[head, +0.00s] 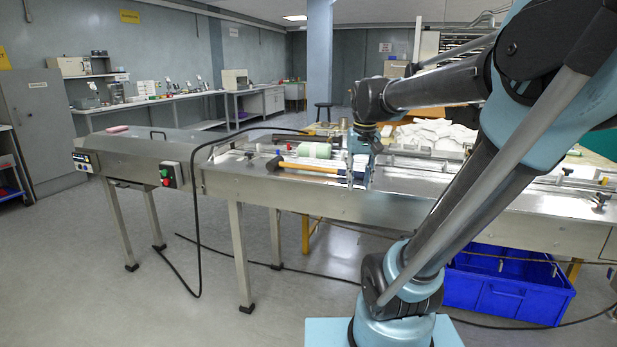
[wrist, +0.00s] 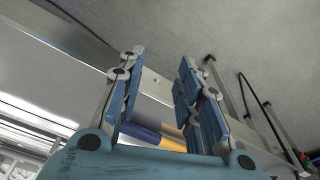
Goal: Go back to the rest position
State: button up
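My gripper (head: 359,176) hangs from the arm above the near edge of the flow wrapper (head: 300,190), at the right end of a hammer-like tool (head: 300,168) with a yellow and dark blue handle. In the wrist view my gripper (wrist: 162,62) has its blue finger pads well apart. The blue and yellow handle (wrist: 172,145) shows low between the fingers, beyond them; I see no finger closed on it. Whether a finger touches it, I cannot tell.
A green-white roll (head: 315,150) lies on the machine behind the tool. White packs (head: 430,133) are heaped farther back. A blue crate (head: 508,290) stands on the floor under the machine. A black cable (head: 195,220) hangs at the left. Floor at front left is clear.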

jog(key=s+d+f, duration=0.4)
jog(key=s+f, duration=1)
jog(key=f, duration=0.2)
jog(key=shift+s+t, duration=0.3)
jog(key=shift+f, duration=0.15)
jog(key=shift+w+f, duration=0.15)
jog(key=shift+w, duration=0.25)
jog(key=shift+d, duration=0.15)
